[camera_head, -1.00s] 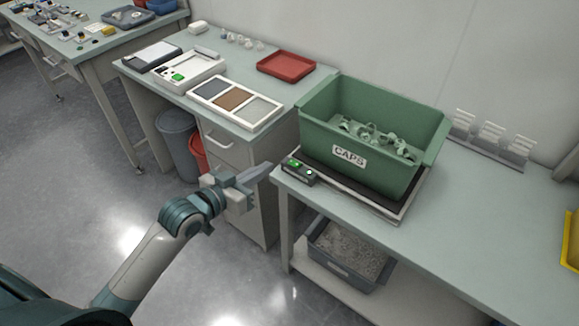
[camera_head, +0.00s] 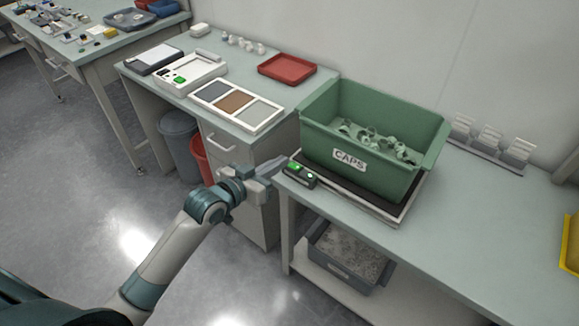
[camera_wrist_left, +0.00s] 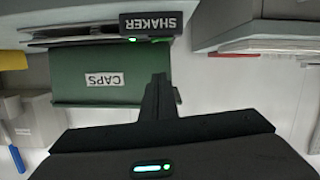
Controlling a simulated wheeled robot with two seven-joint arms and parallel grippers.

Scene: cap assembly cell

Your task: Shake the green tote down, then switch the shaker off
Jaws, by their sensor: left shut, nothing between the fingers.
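The green tote (camera_head: 385,180), labelled CAPS, stands upright on the shaker's dark plate (camera_head: 404,207). Pale caps (camera_head: 375,140) lie loosely inside it. At the plate's left corner is a small dark shaker box (camera_head: 301,177) with a lit green spot and a small white spot. My left gripper (camera_head: 280,163) is shut and empty, with its tips just left of the box. In the left wrist view my gripper (camera_wrist_left: 160,82) points towards the SHAKER-labelled box (camera_wrist_left: 150,24) and the tote (camera_wrist_left: 95,72); contact with the box cannot be told. My right gripper is out of view.
A side bench holds a red tray (camera_head: 286,67), a three-part tray (camera_head: 237,105) and a white tray (camera_head: 188,74). A grey bin (camera_head: 340,255) sits on the shelf below the tote.

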